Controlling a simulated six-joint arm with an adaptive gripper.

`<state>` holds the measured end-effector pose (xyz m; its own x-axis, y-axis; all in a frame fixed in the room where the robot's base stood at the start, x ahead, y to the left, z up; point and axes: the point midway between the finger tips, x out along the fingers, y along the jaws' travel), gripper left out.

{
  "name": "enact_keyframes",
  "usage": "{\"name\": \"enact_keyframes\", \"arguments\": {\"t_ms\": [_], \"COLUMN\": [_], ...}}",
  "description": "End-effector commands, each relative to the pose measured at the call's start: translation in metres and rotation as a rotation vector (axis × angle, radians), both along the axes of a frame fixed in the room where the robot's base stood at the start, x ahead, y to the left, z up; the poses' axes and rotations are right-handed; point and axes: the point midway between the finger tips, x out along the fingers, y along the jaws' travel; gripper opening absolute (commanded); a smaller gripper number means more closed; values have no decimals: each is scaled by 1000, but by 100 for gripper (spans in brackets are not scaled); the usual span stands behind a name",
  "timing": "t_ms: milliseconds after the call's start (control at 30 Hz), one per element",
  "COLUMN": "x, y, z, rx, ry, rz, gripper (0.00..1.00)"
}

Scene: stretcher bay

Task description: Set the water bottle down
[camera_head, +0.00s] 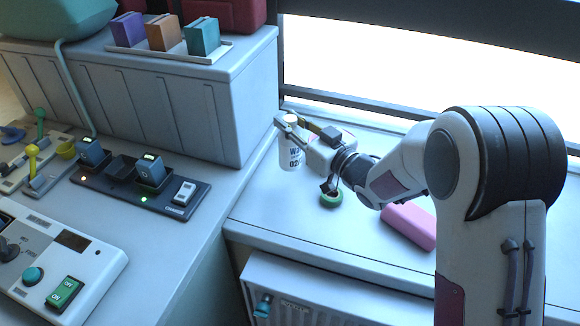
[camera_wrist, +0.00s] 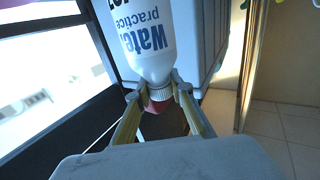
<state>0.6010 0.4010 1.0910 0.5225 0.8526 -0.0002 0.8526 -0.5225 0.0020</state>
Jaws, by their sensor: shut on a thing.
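The white water bottle (camera_head: 291,158) with dark lettering is upright over the back left part of the white counter (camera_head: 290,222), close to the grey cabinet. My gripper (camera_head: 290,121) is shut on its neck, near the top. In the wrist view, my gripper's two fingers (camera_wrist: 158,98) close on either side of the neck of the bottle (camera_wrist: 145,40), by a white ribbed ring and a red part. Its "Water practice" lettering appears upside down there. I cannot tell whether the bottle's base touches the counter.
A green ring (camera_head: 331,198) and a pink block (camera_head: 409,226) lie on the counter, near or under my arm. The grey cabinet (camera_head: 190,110) rises at the left and the window frame runs behind. The counter's front left part is clear. A charging dock (camera_head: 130,185) stands on the left worktop.

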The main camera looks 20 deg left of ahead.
Motion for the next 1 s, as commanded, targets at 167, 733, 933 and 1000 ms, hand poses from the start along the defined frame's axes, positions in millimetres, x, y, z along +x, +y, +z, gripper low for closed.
{"name": "enact_keyframes", "arguments": {"t_ms": [167,733,933,1000], "x": [0,0,0,0], "y": [0,0,0,0], "z": [-22,-53,-55,-59], "rx": [0,3,2,1], "ry": [2,-2,0,0], "rz": [0,0,0,0], "gripper": [0,0,0,0]}}
